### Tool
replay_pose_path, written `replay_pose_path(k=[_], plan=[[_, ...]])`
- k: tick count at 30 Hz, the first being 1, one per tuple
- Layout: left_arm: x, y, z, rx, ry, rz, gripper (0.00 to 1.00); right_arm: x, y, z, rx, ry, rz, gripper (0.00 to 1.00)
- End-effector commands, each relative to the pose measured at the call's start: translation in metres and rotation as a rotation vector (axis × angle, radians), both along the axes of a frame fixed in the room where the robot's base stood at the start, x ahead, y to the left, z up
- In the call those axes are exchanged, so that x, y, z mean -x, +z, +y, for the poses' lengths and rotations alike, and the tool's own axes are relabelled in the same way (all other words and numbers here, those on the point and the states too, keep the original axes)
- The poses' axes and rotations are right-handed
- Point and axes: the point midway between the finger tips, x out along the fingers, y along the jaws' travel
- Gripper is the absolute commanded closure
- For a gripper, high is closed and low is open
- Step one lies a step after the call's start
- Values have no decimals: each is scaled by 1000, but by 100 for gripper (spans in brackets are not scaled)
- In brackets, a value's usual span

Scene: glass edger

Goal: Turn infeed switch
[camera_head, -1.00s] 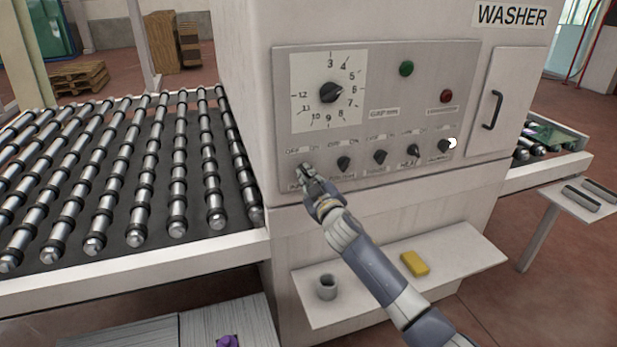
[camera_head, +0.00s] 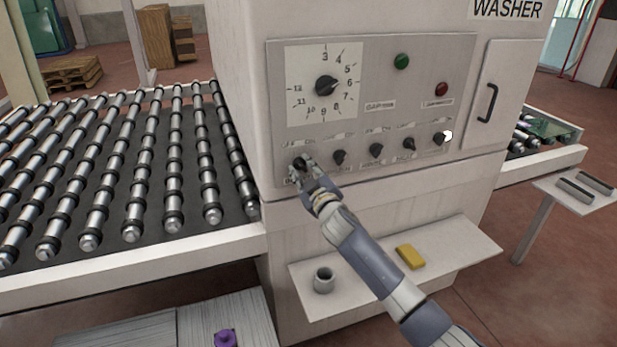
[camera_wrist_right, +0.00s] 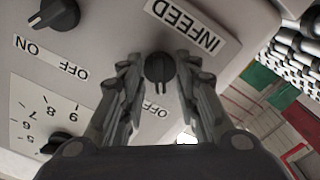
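The infeed switch is a black rotary knob (camera_wrist_right: 160,68) beside the INFEED label (camera_wrist_right: 193,22) in the right wrist view. In the head view it is the leftmost knob (camera_head: 300,163) in the bottom row of the washer panel. My right gripper (camera_head: 302,167) is at this knob. In the right wrist view its fingers (camera_wrist_right: 159,72) stand on both sides of the knob, apart, with narrow gaps visible; contact is not clear. An OFF label (camera_wrist_right: 155,108) is partly hidden by a finger. My left gripper is not in view.
A second knob (camera_head: 339,157) sits just right of the infeed switch, with several more along the row. A numbered dial (camera_head: 326,85) is above. A roller conveyor (camera_head: 130,185) lies left. A shelf below holds a grey cup (camera_head: 324,280) and yellow block (camera_head: 410,256).

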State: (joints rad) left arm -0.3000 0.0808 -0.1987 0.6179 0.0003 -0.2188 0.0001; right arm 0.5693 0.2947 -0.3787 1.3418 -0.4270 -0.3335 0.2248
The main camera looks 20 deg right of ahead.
Motion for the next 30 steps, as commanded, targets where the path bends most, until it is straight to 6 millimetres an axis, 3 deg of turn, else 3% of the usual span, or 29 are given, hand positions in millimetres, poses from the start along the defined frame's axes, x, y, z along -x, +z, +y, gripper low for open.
replay_pose_path(k=[5,21,30], plan=[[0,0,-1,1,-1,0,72,15,-2,-1,2,-1,1,70],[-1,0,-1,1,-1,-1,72,100,-1,-4,1,0,2,70],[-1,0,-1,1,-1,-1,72,118,0,-4,1,0,0,70]])
